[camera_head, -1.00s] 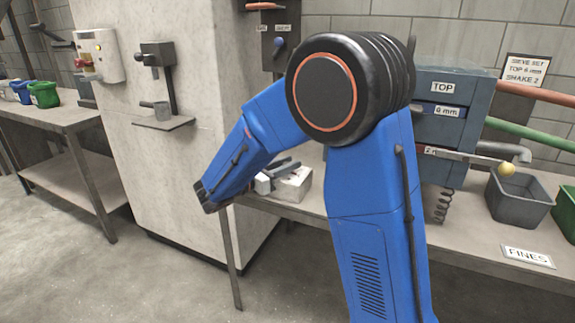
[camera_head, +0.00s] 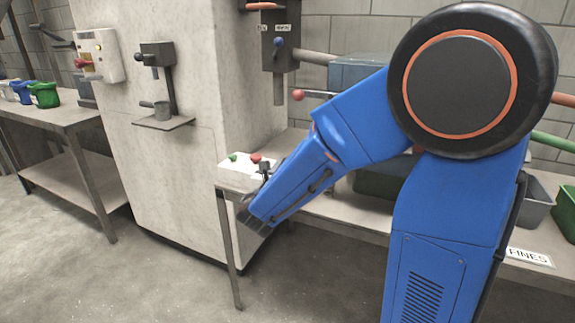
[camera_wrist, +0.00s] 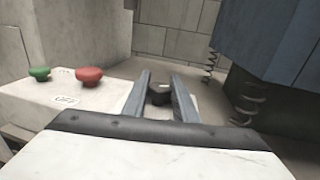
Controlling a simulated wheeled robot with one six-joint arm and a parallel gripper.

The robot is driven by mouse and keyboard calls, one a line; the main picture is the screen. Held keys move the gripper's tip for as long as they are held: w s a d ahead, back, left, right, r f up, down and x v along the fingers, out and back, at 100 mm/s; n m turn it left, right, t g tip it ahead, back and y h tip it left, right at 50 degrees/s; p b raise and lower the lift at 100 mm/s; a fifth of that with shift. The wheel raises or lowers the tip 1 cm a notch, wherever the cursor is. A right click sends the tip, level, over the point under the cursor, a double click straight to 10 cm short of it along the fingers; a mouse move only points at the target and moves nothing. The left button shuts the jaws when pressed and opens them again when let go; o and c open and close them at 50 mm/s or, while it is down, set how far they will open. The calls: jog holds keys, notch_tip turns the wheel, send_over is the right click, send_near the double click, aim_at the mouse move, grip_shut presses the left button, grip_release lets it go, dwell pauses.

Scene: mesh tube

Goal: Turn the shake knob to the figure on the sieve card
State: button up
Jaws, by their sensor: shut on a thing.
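The shake knob (camera_wrist: 159,95) is a small dark round knob with a pale mark on top, seen in the wrist view on the pale control box (camera_wrist: 60,104). My gripper (camera_wrist: 160,82) has one grey finger on each side of it and is shut on it. In the head view the control box (camera_head: 237,178) sits at the table's left end, and my gripper (camera_head: 264,169) is small and dark at its right side. The knob's scale cannot be read. The sieve card is hidden behind my arm.
A green button (camera_wrist: 39,73) and a red button (camera_wrist: 89,76) stand left of the knob, by an OFF label. The blue-grey sieve housing (camera_wrist: 262,35) hangs close on the right above springs (camera_wrist: 248,102). A red-balled lever (camera_head: 298,95) is behind the box.

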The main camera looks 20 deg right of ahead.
jog(key=shift+n+t+y, duration=0.9)
jog(key=shift+n+y, duration=0.3)
jog(key=shift+y, duration=0.4)
jog(key=shift+n+y, duration=0.3)
jog(key=shift+y, duration=0.2)
jog(key=o, duration=1)
jog(key=shift+o, duration=0.2)
jog(key=shift+s+a, duration=0.1)
